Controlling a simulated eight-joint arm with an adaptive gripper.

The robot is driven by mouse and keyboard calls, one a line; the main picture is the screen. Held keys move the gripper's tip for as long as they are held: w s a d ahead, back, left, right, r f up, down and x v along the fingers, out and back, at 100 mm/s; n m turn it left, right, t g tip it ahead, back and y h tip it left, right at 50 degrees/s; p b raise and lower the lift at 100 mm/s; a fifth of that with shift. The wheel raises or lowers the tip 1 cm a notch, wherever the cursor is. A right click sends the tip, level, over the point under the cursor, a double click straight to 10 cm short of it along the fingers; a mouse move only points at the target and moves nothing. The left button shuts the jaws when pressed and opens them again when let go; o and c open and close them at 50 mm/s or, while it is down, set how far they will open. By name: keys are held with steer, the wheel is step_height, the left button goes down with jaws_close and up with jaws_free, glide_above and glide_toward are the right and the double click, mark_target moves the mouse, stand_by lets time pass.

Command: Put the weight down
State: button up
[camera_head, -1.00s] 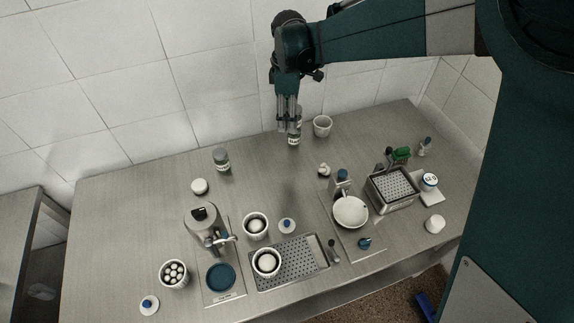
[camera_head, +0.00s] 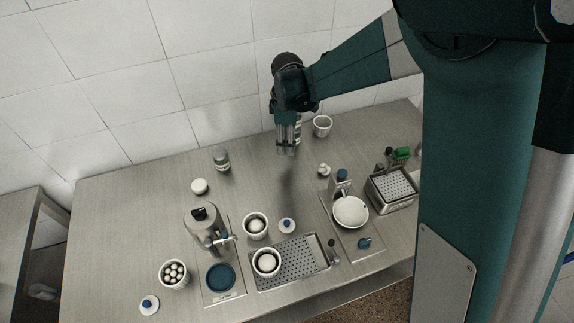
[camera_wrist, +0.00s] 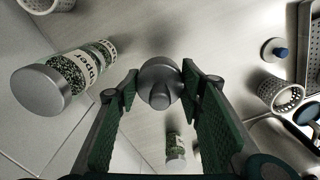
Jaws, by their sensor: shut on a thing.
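The weight (camera_wrist: 160,84) is a grey metal cylinder with a small knob on top, seen in the wrist view. My gripper (camera_wrist: 158,78) is shut on it, with the green finger pads at its left and right sides. In the head view my gripper (camera_head: 287,151) points down over the back middle of the table. The weight is hard to make out there. A dark shadow lies on the table in front of the fingertips, so the weight appears to be above the surface.
A pepper jar (camera_wrist: 70,78) stands close to the gripper; another jar (camera_head: 221,160) stands left. A white cup (camera_head: 322,126) is behind right. The steel table (camera_head: 262,185) is bare below the gripper.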

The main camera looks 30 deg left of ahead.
steer(key=shift+f, duration=0.1)
stand_by(0.3)
glide_above(287, 165)
steer(key=shift+w+f, duration=0.1)
steer(key=shift+f, duration=2.9)
steer(key=shift+f, duration=0.1)
steer(key=shift+f, duration=1.75)
steer(key=shift+f, duration=0.1)
steer(key=o, duration=1.4)
steer(key=shift+o, duration=0.2)
steer(key=shift+r, duration=6.1)
